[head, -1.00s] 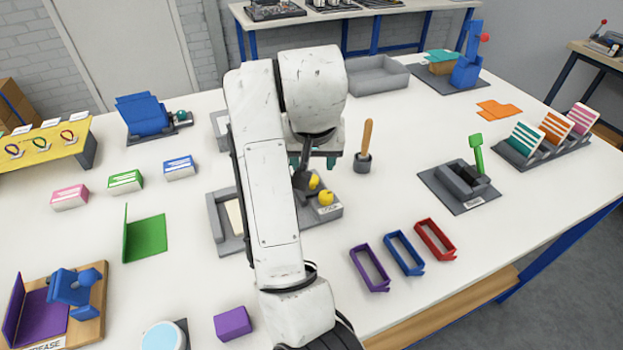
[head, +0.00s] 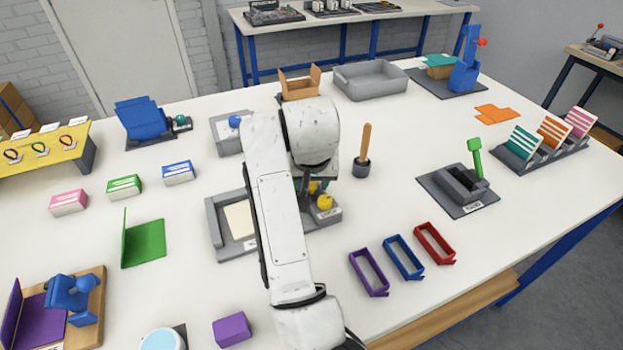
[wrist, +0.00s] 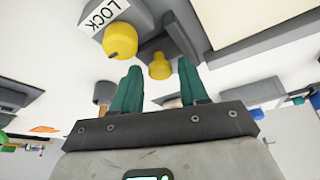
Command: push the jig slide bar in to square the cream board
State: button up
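The grey jig (head: 215,238) stands mid-table, partly hidden behind my arm. The cream board (head: 240,219) lies in it and fills the upper right of the wrist view (wrist: 250,18). A round yellow knob (wrist: 120,42) sits beside a LOCK label. A smaller yellow knob (wrist: 160,68) is at the end of a dark grey piece that looks like the slide bar (wrist: 176,35). My gripper (wrist: 160,84) is open and empty, its teal fingers apart, with the smaller knob just beyond the gap. I cannot tell if they touch. The head view mostly hides the fingers.
A wooden-handled tool in a dark holder (head: 362,168) stands close right of my gripper. Purple, blue and red frames (head: 403,257) lie in front to the right. A green-levered fixture (head: 460,190) is further right. Clear table lies between them.

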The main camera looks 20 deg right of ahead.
grip_shut()
dwell(0.3)
jog(key=shift+a+p, duration=0.45)
jog(key=shift+a, duration=1.45)
jog(key=shift+o, duration=1.3)
grip_release()
jog(key=shift+r, duration=0.15)
jog(key=p+v, duration=0.1)
jog(key=v, duration=0.9)
jog(key=shift+s+r, duration=0.2)
